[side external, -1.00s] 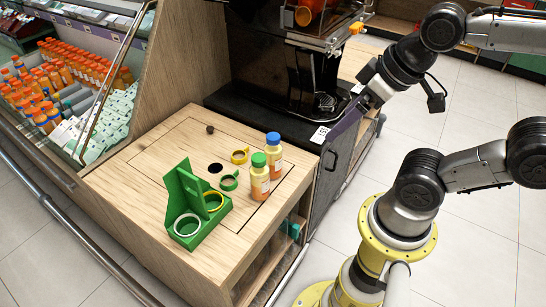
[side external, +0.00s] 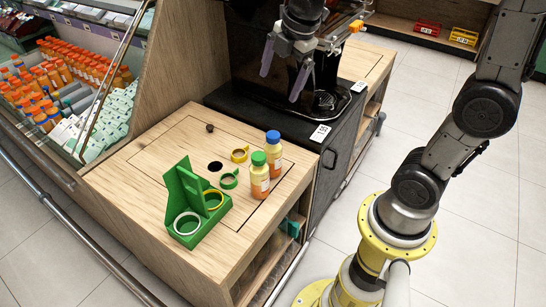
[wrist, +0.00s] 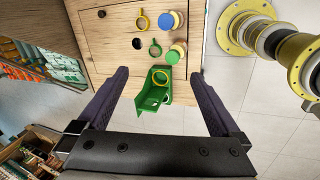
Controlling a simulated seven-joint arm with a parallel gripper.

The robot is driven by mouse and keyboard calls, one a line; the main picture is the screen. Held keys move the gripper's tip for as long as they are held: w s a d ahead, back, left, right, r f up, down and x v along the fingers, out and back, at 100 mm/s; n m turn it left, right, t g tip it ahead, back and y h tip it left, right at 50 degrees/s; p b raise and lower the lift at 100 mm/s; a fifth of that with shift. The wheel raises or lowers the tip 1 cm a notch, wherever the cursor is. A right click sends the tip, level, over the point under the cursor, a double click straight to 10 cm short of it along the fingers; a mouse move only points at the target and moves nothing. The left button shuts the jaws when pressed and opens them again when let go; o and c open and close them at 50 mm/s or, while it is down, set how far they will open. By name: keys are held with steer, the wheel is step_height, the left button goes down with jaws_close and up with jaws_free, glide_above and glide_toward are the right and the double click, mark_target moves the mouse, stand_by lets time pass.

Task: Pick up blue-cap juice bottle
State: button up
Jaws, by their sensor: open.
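The blue-cap juice bottle (side external: 273,153) stands upright on the wooden counter, just behind and right of a green-cap bottle (side external: 259,177). In the wrist view its blue cap (wrist: 166,21) shows from above, at the top, above the green-cap bottle (wrist: 175,54). My gripper (side external: 282,82) is open and empty, high above the black juicer base in the side view, well above and behind the bottles. In the wrist view the two fingers of my gripper (wrist: 161,84) are spread wide, with the green holder between them.
A green holder (side external: 187,190) with ring-shaped pieces stands on the counter (side external: 135,170). A yellow ring (side external: 240,155) and a green ring (side external: 229,180) lie left of the bottles. The juicer (side external: 250,60) rises behind. A shelf of orange-cap bottles (side external: 60,65) is at left.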

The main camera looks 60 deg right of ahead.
steer(key=w+d+f+n+g, duration=0.1)
steer(key=w+d+f, duration=0.1)
steer(key=w+f, duration=0.15)
steer(key=w+d+f+g, duration=0.1)
steer(key=w+d+f, duration=0.1)
steer(key=f, duration=0.3)
steer(key=g, duration=0.2)
glide_above(275, 133)
step_height(275, 133, down, 6)
steer(key=shift+f, duration=0.1)
step_height(275, 133, down, 7)
steer(key=shift+r, duration=0.1)
steer(key=shift+a+f, duration=0.2)
steer(key=shift+f, duration=1.35)
steer(key=shift+a+f, duration=0.2)
steer(key=shift+f, duration=1.35)
steer(key=shift+w, duration=0.1)
jaws_close()
steer(key=shift+r, duration=0.1)
